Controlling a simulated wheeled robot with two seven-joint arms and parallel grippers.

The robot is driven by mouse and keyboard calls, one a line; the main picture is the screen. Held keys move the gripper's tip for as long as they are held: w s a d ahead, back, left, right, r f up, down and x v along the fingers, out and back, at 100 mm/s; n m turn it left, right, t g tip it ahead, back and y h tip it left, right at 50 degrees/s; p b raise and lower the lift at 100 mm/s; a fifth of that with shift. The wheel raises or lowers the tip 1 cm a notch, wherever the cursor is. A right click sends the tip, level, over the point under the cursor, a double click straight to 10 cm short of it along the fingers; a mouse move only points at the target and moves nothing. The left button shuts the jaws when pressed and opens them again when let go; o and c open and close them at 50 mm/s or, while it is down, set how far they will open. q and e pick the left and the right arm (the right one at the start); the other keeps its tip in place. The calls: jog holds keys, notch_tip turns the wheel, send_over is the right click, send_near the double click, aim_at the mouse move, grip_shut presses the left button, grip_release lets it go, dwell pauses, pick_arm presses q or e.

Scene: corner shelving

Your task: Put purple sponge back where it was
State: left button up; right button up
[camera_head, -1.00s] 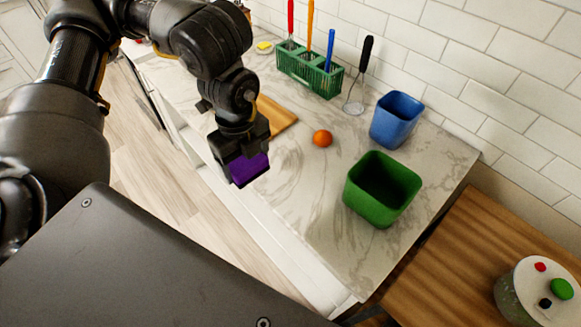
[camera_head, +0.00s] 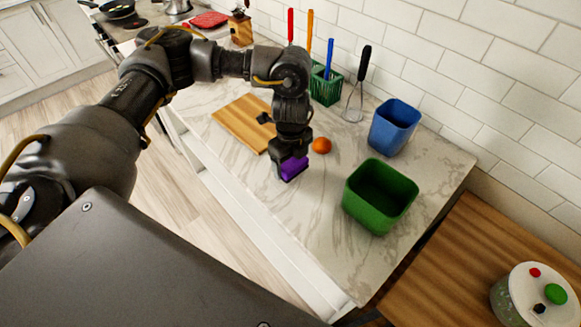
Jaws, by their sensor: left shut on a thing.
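My left gripper (camera_head: 291,168) points down over the marble counter (camera_head: 325,225), shut on the purple sponge (camera_head: 295,168). The sponge shows between and below the fingers, low near the counter; I cannot tell whether it touches the surface. It is left of the green bin (camera_head: 381,198) and just in front of an orange fruit (camera_head: 321,145). My right gripper is not in view.
A blue bin (camera_head: 394,125) stands behind the green bin. A wooden cutting board (camera_head: 241,122) lies left of my gripper. A green utensil rack (camera_head: 326,86) and a whisk (camera_head: 357,85) stand along the wall. Bare counter lies between the sponge and the green bin.

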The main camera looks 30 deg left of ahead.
aim_at(292, 168)
pick_arm(q)
notch_tip(292, 168, down, 3)
jog(key=shift+w+f+p, duration=0.1)
jog(key=shift+p, duration=0.35)
jog(key=shift+f, duration=0.2)
jog(key=shift+f, duration=0.1)
jog(key=o, duration=1)
jog(key=shift+c, duration=0.2)
jog(key=shift+r, duration=0.25)
notch_tip(292, 168, up, 12)
jog(key=shift+f+b, duration=0.1)
jog(key=shift+b, duration=0.8)
